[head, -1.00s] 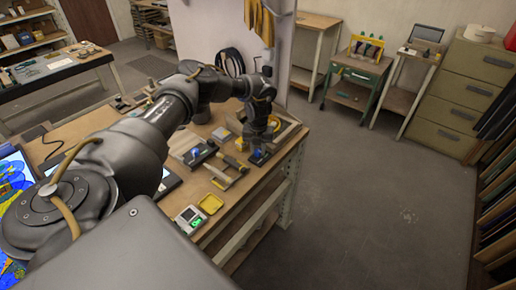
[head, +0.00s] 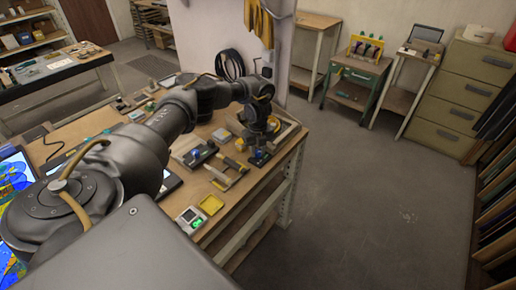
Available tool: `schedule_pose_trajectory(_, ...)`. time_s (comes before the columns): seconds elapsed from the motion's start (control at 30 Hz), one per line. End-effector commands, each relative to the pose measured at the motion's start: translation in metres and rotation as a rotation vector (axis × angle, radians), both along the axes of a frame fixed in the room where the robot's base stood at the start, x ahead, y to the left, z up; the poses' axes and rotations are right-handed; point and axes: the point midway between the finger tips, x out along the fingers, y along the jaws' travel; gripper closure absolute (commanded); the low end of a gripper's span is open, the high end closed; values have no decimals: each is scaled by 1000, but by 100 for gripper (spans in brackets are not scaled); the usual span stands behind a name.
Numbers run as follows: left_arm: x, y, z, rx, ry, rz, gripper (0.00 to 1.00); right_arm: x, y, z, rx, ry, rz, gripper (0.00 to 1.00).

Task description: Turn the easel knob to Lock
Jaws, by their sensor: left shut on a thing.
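My left gripper (head: 258,150) points down over the far right part of the wooden workbench (head: 262,192). It is shut on a small blue knob (head: 259,154), which stands on a dark base (head: 260,161) near the bench's right edge. The fingers hide part of the knob, and any Lock mark is too small to read. A second dark fixture with a blue part (head: 196,153) lies to the left of the gripper. My right gripper is not in view.
A wood-and-yellow clamp-like frame (head: 228,173), a yellow tray (head: 211,205) and a small device with a green-lit display (head: 189,218) lie on the near part of the bench. The floor (head: 370,210) to the right is clear.

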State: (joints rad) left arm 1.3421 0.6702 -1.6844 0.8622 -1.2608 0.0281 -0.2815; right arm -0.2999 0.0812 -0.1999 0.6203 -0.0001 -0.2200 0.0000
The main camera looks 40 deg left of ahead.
Motion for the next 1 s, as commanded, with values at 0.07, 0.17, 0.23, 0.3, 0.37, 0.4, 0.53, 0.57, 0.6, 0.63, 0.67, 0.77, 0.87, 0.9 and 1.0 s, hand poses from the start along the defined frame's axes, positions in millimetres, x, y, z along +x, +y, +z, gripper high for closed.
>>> schedule_pose_trajectory(0.07, 1, 2, 1, 3, -4, 6, 96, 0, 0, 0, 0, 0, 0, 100)
schedule_pose_trajectory(0.17, 1, 2, 1, 3, -4, 6, 96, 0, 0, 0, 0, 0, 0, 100)
schedule_pose_trajectory(0.23, 1, 2, 1, 2, -5, 6, 96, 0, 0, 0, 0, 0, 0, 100)
schedule_pose_trajectory(0.3, 1, 2, 1, 2, -5, 5, 96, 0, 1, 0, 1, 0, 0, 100)
schedule_pose_trajectory(0.37, 1, 2, 1, 2, -5, 5, 68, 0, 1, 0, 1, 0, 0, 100)
schedule_pose_trajectory(0.4, 1, 1, 1, 2, -5, 5, 63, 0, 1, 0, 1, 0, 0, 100)
schedule_pose_trajectory(0.53, 1, 1, 1, 1, -3, 3, 52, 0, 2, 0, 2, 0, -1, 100)
schedule_pose_trajectory(0.57, 1, 1, 1, 1, -3, 3, 52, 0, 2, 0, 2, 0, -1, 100)
schedule_pose_trajectory(0.6, 1, 1, 1, 1, -2, 3, 52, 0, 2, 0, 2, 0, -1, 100)
schedule_pose_trajectory(0.63, 1, 1, 1, 1, -2, 2, 52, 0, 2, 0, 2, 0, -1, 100)
schedule_pose_trajectory(0.67, 1, 1, 1, 0, -1, 2, 52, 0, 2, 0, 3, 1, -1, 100)
schedule_pose_trajectory(0.77, 1, 0, 1, 0, -1, 2, 52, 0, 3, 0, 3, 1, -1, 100)
schedule_pose_trajectory(0.87, 1, 0, 6, -1, -4, 2, 52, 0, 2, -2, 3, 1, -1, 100)
schedule_pose_trajectory(0.9, 2, 0, 11, -2, -4, 2, 52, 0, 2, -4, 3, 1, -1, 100)
schedule_pose_trajectory(1.0, 2, 1, 27, -1, -6, 1, 52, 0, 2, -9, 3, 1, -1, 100)
